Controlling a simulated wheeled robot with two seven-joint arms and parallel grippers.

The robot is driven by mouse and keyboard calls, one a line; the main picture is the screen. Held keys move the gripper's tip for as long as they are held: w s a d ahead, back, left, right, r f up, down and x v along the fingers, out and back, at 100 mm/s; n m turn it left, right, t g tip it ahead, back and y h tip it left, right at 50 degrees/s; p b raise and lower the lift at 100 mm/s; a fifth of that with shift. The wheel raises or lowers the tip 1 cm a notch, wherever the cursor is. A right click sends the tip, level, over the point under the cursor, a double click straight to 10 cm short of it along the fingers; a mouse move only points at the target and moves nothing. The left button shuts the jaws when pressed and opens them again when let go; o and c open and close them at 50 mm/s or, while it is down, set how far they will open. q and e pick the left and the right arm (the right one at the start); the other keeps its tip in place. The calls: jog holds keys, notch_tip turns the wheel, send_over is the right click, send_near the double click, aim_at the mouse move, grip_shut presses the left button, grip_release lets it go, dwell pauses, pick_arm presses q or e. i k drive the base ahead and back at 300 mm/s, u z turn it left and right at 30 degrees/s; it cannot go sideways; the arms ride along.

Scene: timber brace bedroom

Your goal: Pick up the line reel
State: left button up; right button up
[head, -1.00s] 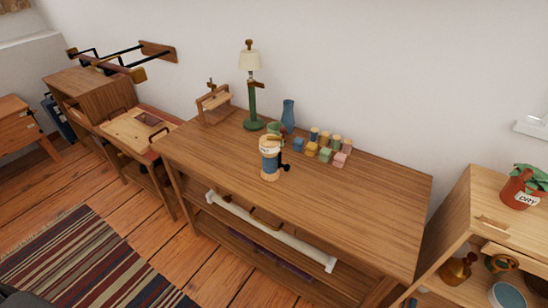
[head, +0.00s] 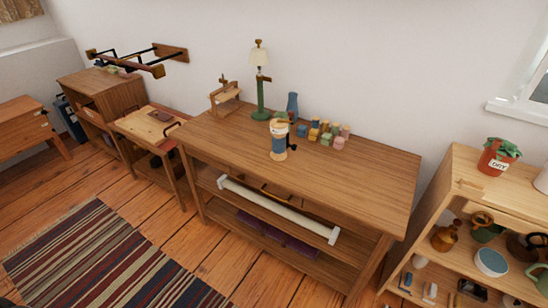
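A reel-like object with a blue band, pale wooden ends and a dark side crank (head: 279,142) stands upright on the wooden table (head: 340,180); it looks like the line reel. It is near the middle of the tabletop, in front of a blue vase (head: 292,106) and a green cup that it partly hides. Neither of my grippers shows in the head view.
A green lamp (head: 260,95) and a wooden stand (head: 224,98) are behind it to the left. Several coloured blocks (head: 325,134) lie to its right. The table's right half is clear. A shelf (head: 465,190) with pots stands at right; a striped rug (head: 105,260) lies on the floor.

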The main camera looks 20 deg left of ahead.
aim_at(279, 131)
jog(key=k, duration=0.7)
jog(key=z, duration=0.75)
jog(key=i, duration=0.65)
jog(key=z, duration=0.5)
jog(key=i, duration=0.8)
jog(key=u, duration=0.85)
jog(key=i, duration=0.45)
jog(key=u, duration=0.4)
